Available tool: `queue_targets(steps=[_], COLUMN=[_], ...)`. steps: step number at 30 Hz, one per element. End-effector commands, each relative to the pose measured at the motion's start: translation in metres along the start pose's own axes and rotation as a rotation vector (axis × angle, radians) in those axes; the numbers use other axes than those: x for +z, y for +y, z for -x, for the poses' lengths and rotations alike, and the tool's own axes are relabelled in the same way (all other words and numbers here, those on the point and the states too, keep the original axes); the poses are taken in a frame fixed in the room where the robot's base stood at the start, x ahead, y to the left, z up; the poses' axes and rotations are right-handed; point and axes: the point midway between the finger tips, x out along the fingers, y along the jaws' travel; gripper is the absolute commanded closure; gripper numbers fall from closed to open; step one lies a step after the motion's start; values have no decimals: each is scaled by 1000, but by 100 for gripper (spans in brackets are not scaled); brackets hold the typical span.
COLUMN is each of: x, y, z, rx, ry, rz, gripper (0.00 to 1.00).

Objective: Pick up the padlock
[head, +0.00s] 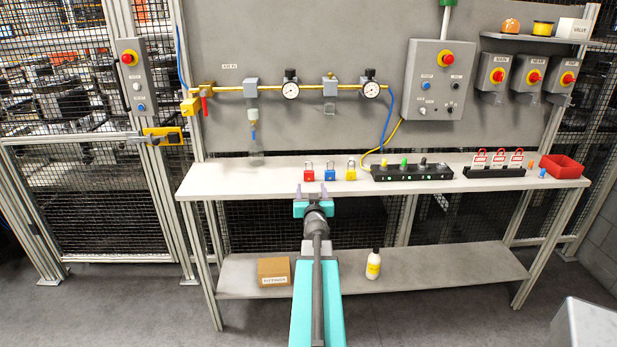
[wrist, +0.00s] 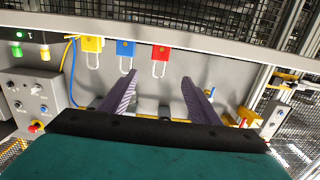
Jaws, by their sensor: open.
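Three padlocks stand in a row on the workbench: red (head: 309,175), blue (head: 330,174) and yellow (head: 351,174), shackles upward. In the wrist view the row looks inverted, with yellow (wrist: 92,44), blue (wrist: 125,48) and red (wrist: 161,53) from left to right, shackles pointing down in the picture. My gripper (head: 312,189) is at the bench's front edge, in front of the red and blue padlocks. Its two fingers are spread and empty in the wrist view (wrist: 159,78). The red padlock appears beyond and between the fingertips, the blue one beside the left fingertip. Neither is touched.
A lower shelf holds a box (head: 273,271) and bottle (head: 373,264).

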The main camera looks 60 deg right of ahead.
Motion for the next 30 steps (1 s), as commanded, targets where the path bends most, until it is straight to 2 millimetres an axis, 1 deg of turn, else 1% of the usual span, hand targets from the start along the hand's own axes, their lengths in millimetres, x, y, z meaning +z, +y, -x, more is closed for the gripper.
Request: queue_targets(steps=[3, 21, 27, 30], x=[0, 1, 1, 1], y=[0, 1, 1, 1], z=[-11, -61, -74, -78], rx=[0, 1, 1, 1], ry=[0, -1, -1, -1], rz=[0, 1, 0, 0], gripper=[43, 43, 43, 43])
